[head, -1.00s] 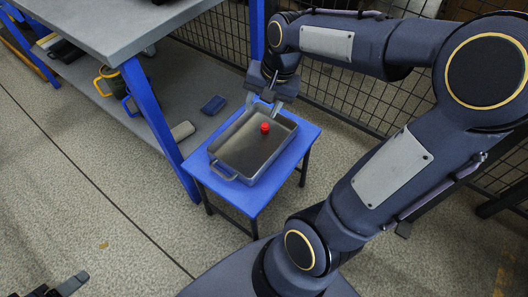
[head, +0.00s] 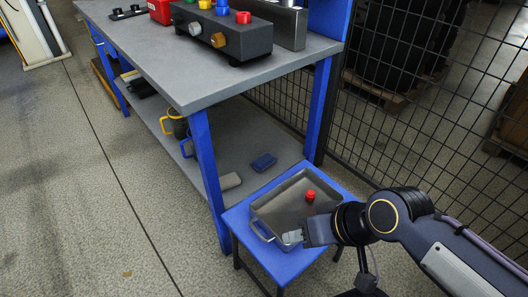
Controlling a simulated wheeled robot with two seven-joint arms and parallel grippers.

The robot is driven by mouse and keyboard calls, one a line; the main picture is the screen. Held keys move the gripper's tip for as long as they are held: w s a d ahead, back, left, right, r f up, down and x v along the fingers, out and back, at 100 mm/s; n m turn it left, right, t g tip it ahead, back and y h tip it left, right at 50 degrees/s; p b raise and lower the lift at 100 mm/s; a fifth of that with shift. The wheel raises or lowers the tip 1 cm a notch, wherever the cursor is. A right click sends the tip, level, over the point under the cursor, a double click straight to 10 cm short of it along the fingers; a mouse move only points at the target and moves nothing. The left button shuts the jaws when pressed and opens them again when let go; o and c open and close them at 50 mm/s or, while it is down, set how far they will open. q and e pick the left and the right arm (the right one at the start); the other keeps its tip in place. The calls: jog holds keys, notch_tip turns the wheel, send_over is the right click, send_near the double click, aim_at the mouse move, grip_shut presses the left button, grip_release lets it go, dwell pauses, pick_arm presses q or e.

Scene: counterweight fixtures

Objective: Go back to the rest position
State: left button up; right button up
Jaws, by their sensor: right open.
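My right gripper (head: 291,237) is open and empty. It is over the near right part of the metal tray (head: 255,213), pointing left, and hides part of the tray's rim. I cannot tell how far above the tray it is. My right arm comes in from the lower right. A small red piece (head: 310,195) lies inside the tray towards its far side, apart from the gripper. My left gripper is not in view.
The tray stands on a small blue table (head: 238,218). A grey workbench (head: 155,55) with blue legs is behind it, bearing a dark box (head: 232,40) with coloured knobs. A black mesh fence (head: 430,110) stands at right. The floor at left is clear.

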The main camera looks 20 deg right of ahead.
notch_tip(320, 180, up, 27)
jog(key=p, duration=2.5)
jog(key=shift+f+p, duration=0.2)
jog(key=shift+p, duration=0.15)
